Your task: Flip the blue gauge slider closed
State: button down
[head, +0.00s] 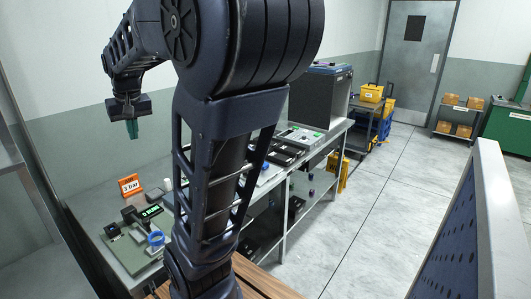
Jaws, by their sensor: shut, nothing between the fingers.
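My gripper (132,131) shows at the upper left, at the end of my raised arm. Its greenish fingertips are together and point down, with nothing held. It hangs in the air well above the left end of the workbench. A blue ring-like part (156,238) sits on a small device on a green-grey board (133,250) on the bench. It may be the blue gauge slider, but it is too small to tell whether it is open or closed. A black display with green digits (151,211) stands just behind it.
An orange sign reading 3 bar (130,184) stands behind the device. My arm hides the middle of the bench. A large grey box (319,97) stands at the bench's far end. A cart with yellow bins (372,92) is beyond. The floor to the right is clear.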

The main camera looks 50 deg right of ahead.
jog(key=w+d+r+m+g, duration=0.1)
jog(key=w+d+r+m, duration=0.1)
jog(key=w+d, duration=0.55)
jog(key=w+d+f+m+g+y, duration=0.1)
jog(key=w+d+m, duration=0.15)
jog(key=d, duration=0.75)
jog(key=w+d+f+m+g, duration=0.15)
jog(key=w+d, duration=0.25)
jog(key=d, duration=0.6)
jog(key=w+d+f+m+y, duration=0.1)
jog(key=w+d+f, duration=0.15)
jog(key=d, duration=0.75)
jog(key=s+d+f+m, duration=0.1)
jog(key=d+f, duration=0.2)
jog(key=d, duration=0.4)
jog(key=s+d+f+m+y, duration=0.1)
jog(key=d+f, duration=0.2)
jog(key=d, duration=0.4)
jog(key=s+d+f+m, duration=0.1)
jog(key=d+f, duration=0.2)
jog(key=d, duration=0.3)
jog(key=s+d+f+m, duration=0.1)
jog(key=s+d+f, duration=0.4)
jog(key=d+f, duration=0.1)
jog(key=s+d+f+m+y, duration=0.1)
jog(key=s+d+f, duration=0.4)
jog(key=d, duration=0.4)
jog(key=shift+d+f+m+g+y, duration=0.15)
jog(key=shift+f+m+g+y, duration=0.15)
jog(key=shift+f+g, duration=0.15)
